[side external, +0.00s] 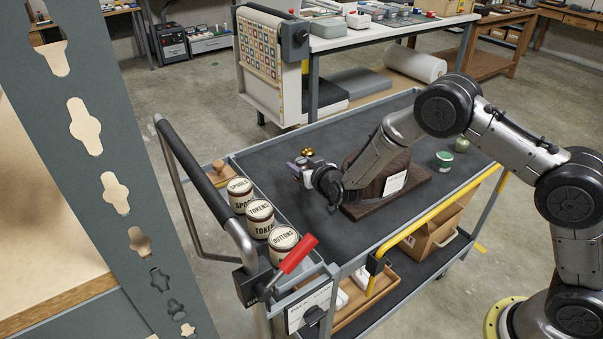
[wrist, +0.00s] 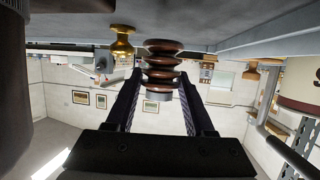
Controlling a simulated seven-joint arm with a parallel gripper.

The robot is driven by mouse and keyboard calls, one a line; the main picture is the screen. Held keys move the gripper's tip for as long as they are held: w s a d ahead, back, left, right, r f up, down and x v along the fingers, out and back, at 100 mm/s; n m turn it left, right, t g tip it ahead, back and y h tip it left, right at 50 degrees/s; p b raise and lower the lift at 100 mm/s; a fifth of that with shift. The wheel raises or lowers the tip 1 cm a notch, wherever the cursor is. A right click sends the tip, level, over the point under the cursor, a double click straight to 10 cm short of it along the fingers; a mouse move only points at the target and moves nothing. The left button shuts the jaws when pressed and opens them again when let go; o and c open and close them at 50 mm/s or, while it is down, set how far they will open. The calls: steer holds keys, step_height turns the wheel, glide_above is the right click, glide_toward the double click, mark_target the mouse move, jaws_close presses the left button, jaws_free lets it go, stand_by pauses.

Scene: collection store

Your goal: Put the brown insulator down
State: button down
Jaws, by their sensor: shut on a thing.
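The brown insulator (wrist: 161,68), a stack of glossy ribbed discs with a grey end, is between the fingertips of my gripper (wrist: 160,88) in the wrist view. My gripper is shut on it. The wrist picture is upside down, with the grey cart top along its upper edge. The insulator's ribbed end is close to that surface; I cannot tell whether it touches. In the side view my gripper (side external: 302,168) is low over the dark cart top (side external: 300,137), left of centre. The insulator is not clearly distinguishable there.
A brass knob-shaped piece (side external: 307,152) stands close behind my gripper. Jars marked spools (side external: 240,194), tokens (side external: 260,218) and buttons (side external: 284,244) line the left edge.

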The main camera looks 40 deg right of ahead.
steer(key=shift+f, duration=1.35)
steer(key=shift+s+f, duration=0.1)
steer(key=shift+c, duration=1.3)
jaws_free()
steer(key=shift+f, duration=0.1)
